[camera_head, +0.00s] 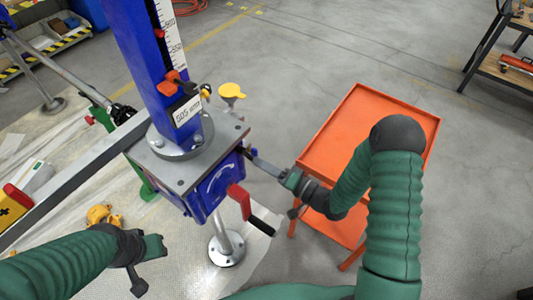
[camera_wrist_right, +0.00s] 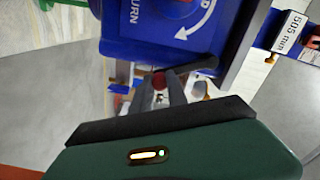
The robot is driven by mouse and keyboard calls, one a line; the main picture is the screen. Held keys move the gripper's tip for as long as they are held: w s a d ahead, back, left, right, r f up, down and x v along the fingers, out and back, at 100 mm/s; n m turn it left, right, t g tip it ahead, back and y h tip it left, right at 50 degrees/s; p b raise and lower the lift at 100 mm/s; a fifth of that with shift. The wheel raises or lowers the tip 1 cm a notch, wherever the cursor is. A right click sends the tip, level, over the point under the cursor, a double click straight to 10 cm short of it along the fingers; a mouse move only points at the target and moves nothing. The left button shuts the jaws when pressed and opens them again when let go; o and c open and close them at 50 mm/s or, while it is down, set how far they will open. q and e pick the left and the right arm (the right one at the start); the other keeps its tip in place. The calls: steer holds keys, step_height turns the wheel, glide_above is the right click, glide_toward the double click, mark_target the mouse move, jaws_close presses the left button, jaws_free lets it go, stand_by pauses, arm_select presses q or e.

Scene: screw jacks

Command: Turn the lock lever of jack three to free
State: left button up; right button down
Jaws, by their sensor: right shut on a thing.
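The blue screw jack (camera_head: 205,185) stands upright in the middle of the head view, with a "505 mm" label on its column. Its red crank (camera_head: 238,200) with a black grip hangs on the front face. My right gripper (camera_head: 252,160) reaches in from the right to the side of the jack housing. In the right wrist view its fingers (camera_wrist_right: 159,88) are shut on a small red-ended part (camera_wrist_right: 158,80), seemingly the lock lever, below the blue housing (camera_wrist_right: 165,35). The lever's setting is hidden. My left gripper (camera_head: 148,264) is open and empty at lower left.
An orange trolley (camera_head: 345,120) stands right of the jack, under my right arm. A grey beam (camera_head: 80,175) runs in from the left. A yellow-topped part (camera_head: 231,91) is behind the jack. A workbench (camera_head: 500,45) is far right; the floor between is clear.

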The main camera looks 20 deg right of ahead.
steer(key=shift+s+a+f+m+p, duration=0.2)
steer(key=shift+s+a+m+p, duration=0.2)
steer(key=shift+m, duration=0.4)
steer(key=shift+s+a+f+m+p, duration=0.15)
steer(key=shift+s+a+m+p, duration=0.3)
steer(key=shift+m, duration=0.35)
steer(key=shift+s+a+f+m+p, duration=0.3)
steer(key=shift+a+m, duration=0.2)
steer(key=shift+m, duration=0.3)
steer(key=c, duration=1.3)
jaws_free()
steer(key=shift+r, duration=0.1)
steer(key=v, duration=1.7)
steer(key=shift+b, duration=0.3)
steer(key=shift+w, duration=0.15)
